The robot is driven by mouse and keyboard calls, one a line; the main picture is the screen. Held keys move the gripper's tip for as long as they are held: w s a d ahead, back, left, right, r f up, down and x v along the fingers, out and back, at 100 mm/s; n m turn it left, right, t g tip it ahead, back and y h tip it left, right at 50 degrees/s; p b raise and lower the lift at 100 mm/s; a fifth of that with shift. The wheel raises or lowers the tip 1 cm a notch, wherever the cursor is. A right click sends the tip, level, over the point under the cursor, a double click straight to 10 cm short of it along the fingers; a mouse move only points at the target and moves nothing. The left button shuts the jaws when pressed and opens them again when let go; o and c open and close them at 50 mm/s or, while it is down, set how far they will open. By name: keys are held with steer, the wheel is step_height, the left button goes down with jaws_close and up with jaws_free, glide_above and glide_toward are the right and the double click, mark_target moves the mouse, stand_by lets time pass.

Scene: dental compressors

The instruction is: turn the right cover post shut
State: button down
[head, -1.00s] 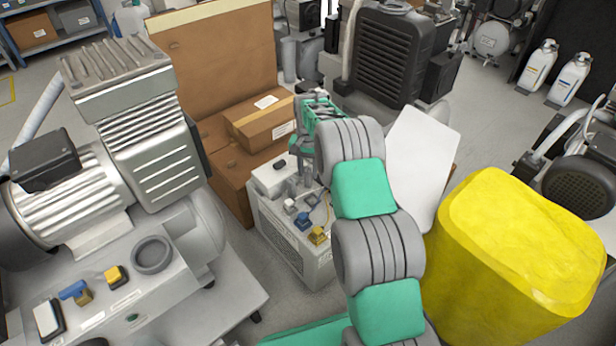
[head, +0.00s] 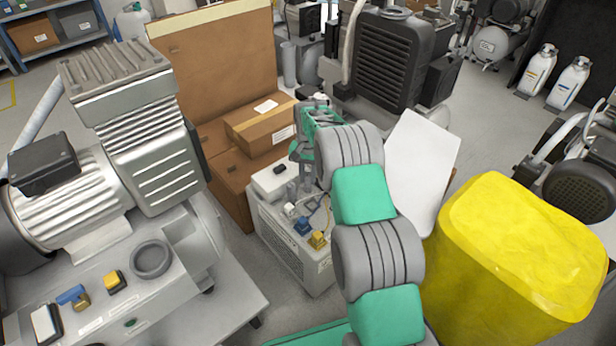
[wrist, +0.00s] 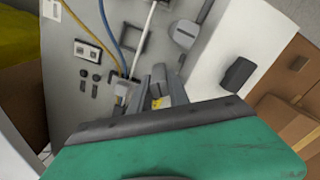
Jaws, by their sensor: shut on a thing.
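The pale grey unit (head: 297,250) stands on the floor in the middle of the head view, with a white cover box (head: 271,182) on its top left. My gripper (head: 306,190) reaches down over the unit's top, just right of this box. In the wrist view my gripper's two fingers (wrist: 152,92) are close together, shut on a small part at the panel. I take this part to be the right cover post; the fingers and my green gripper body hide most of it, so its turn angle cannot be read.
Blue (head: 303,227) and yellow (head: 318,239) fittings sit near the unit's front edge. A blue hose (wrist: 110,35) runs close by the fingers. Cardboard boxes (head: 262,128) stand behind, a large compressor (head: 130,140) at left, and a yellow-covered bin (head: 515,260) at right.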

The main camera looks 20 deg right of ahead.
mark_target(308, 174)
steer(key=shift+n+p, duration=0.35)
steer(key=shift+n, duration=0.15)
steer(key=n+p, duration=0.2)
steer(key=n, duration=0.1)
steer(key=shift+n, duration=0.4)
steer(key=n+p, duration=0.1)
steer(key=n, duration=0.5)
steer(key=c, duration=1.5)
jaws_free()
step_height(308, 174, up, 8)
steer(key=p, duration=0.3)
steer(key=shift+f, duration=0.15)
